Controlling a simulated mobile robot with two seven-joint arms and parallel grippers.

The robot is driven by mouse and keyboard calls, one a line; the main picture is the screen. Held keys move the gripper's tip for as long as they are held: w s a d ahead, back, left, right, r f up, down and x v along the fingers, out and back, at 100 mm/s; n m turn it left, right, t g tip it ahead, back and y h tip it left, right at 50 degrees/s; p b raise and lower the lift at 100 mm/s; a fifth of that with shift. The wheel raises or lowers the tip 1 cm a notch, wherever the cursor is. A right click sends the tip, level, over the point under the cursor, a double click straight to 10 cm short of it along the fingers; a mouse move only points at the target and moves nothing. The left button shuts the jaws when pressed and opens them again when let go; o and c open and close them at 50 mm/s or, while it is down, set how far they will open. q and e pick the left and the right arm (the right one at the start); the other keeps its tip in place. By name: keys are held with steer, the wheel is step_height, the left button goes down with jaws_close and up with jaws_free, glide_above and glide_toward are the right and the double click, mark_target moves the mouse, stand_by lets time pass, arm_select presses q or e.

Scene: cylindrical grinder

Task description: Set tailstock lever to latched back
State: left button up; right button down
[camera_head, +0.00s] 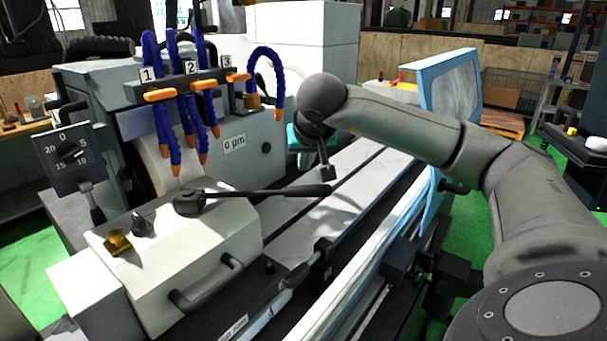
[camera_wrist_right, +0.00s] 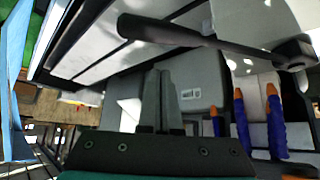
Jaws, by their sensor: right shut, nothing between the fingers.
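The black tailstock lever (camera_head: 262,193) sits on top of the white tailstock housing (camera_head: 205,260). Its arm points right from a round pivot, and its thicker grip end reaches out past the housing. In the right wrist view the lever (camera_wrist_right: 165,32) crosses the top of the picture, beyond my fingertips. My right gripper (camera_head: 327,174) is just above and behind the lever's grip end in the head view. Its two fingers (camera_wrist_right: 161,75) are together and empty. I cannot tell whether they touch the lever. My left gripper is not in view.
A black carrying handle (camera_head: 208,288) and a brass knob (camera_head: 117,243) are on the housing. Blue coolant hoses (camera_head: 163,95) with orange nozzles hang behind the lever. A blue-framed guard (camera_head: 452,85) stands behind my right arm. The pale machine bed (camera_head: 345,185) runs past the lever.

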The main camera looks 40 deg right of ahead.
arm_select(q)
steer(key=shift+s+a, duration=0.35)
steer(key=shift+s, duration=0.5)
arm_select(e)
steer(key=v, duration=0.4)
steer(key=shift+a+r, duration=0.3)
steer(key=shift+a, duration=0.05)
